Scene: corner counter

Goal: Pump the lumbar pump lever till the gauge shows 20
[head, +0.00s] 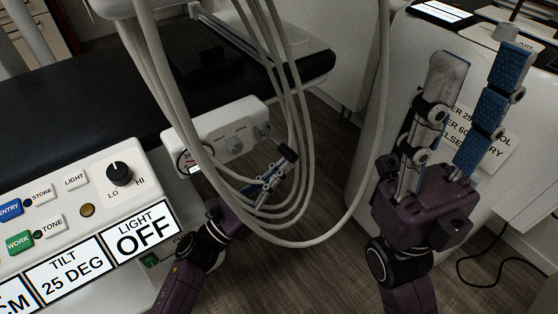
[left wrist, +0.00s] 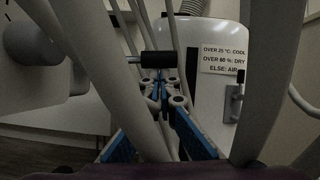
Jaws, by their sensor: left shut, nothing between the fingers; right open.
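The lumbar pump is a white box (head: 222,138) in the middle of the head view, beyond the control panel. Its round gauge (head: 186,160) is at the left end, partly covered by a hose, and its reading is too small to tell. The lever's black grip (head: 287,152) sticks out at the right end; in the left wrist view the grip (left wrist: 161,59) sits on a thin metal rod. My left gripper (head: 268,178) is shut and empty, just below the grip; I cannot tell whether it touches. My right gripper (head: 482,62) is open and empty, at the right.
Several pale hoses (head: 300,130) hang in loops around my left gripper and cross the left wrist view. A control panel (head: 90,205) reads LIGHT OFF and TILT 25 DEG. A white cabinet (head: 375,165) with a printed sign (left wrist: 222,59) stands behind my right gripper.

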